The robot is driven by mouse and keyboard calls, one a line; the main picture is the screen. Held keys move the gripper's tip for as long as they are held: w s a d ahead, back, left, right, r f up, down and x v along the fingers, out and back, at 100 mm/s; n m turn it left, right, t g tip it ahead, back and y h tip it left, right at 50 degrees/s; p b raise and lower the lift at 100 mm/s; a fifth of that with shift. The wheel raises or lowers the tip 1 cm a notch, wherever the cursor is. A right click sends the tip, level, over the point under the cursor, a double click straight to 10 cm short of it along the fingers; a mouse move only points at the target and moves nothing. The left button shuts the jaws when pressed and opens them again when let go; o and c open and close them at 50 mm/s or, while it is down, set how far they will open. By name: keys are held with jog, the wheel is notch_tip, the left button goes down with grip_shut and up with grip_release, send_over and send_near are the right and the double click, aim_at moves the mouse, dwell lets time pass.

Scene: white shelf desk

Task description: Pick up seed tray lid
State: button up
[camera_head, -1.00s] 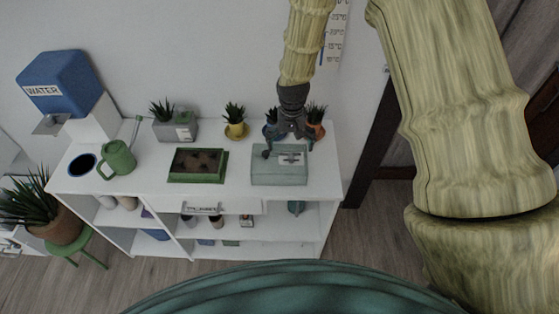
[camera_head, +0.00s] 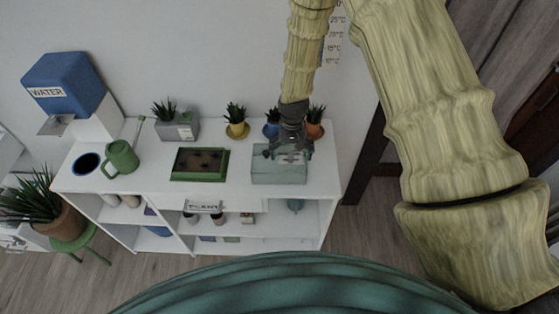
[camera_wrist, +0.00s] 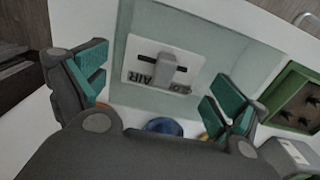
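The seed tray lid (camera_head: 279,178) is a pale, see-through teal box on the right part of the white desk top. In the wrist view the lid (camera_wrist: 215,48) fills the upper middle. It has a grey block-like handle (camera_wrist: 168,68) on a white plate with lettering that seems to read "AIR". My gripper (camera_head: 289,157) is above the lid, pointing down. In the wrist view my gripper (camera_wrist: 160,88) is open, with its teal-padded fingers to either side of and below the handle. Nothing is between the fingers. Contact with the lid cannot be told.
The green seed tray (camera_head: 200,165) with dark soil sits left of the lid. Potted plants in yellow (camera_head: 237,130), blue (camera_head: 271,130) and orange (camera_head: 315,131) pots stand behind. A green watering can (camera_head: 122,158), a grey planter (camera_head: 179,129) and a blue water tank (camera_head: 65,85) are further left.

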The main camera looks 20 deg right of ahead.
jog(key=shift+s, duration=0.15)
grip_shut()
dwell(0.4)
